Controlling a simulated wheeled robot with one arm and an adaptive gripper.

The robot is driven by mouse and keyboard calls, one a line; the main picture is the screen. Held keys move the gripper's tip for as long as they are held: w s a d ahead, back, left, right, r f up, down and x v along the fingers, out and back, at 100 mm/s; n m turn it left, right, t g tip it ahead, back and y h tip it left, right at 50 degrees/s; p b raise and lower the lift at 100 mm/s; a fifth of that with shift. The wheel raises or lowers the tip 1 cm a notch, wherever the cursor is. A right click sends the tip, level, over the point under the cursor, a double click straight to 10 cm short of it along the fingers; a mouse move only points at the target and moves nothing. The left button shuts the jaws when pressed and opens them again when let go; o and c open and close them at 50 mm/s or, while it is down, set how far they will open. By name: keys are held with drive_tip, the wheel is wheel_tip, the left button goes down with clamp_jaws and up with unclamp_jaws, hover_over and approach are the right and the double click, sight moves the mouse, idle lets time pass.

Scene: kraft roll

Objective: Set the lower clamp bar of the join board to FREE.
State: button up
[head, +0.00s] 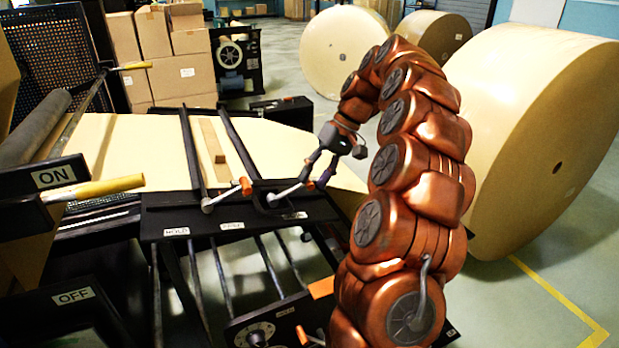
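The join board (150,221) has two dark clamp bars, a left one (192,150) and a right one (238,146). The left bar's lever (226,196) has an orange tip and points right. Below it are a HOLD label (176,231) and a second label (231,225) that seems to read FREE. The right bar's lever (287,192) also points right. Its label (294,215) is too small to read. My gripper (315,182) is at this lever's outer end, fingers pointing down; contact and grip are unclear. Which bar is the lower one cannot be told.
Large kraft rolls (545,130) stand to the right and behind my arm. An ON/OFF lever with a yellow handle (95,188) is at left. A dial panel (262,325) is at the bottom. Cardboard boxes (165,55) are stacked behind. Floor at lower right is open.

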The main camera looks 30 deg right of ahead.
drive_tip(key=d, duration=0.4)
drive_tip(key=shift+s+r+p, duration=0.35)
drive_tip(key=shift+r+p, duration=0.05)
drive_tip(key=shift+s, duration=0.1)
idle(0.7)
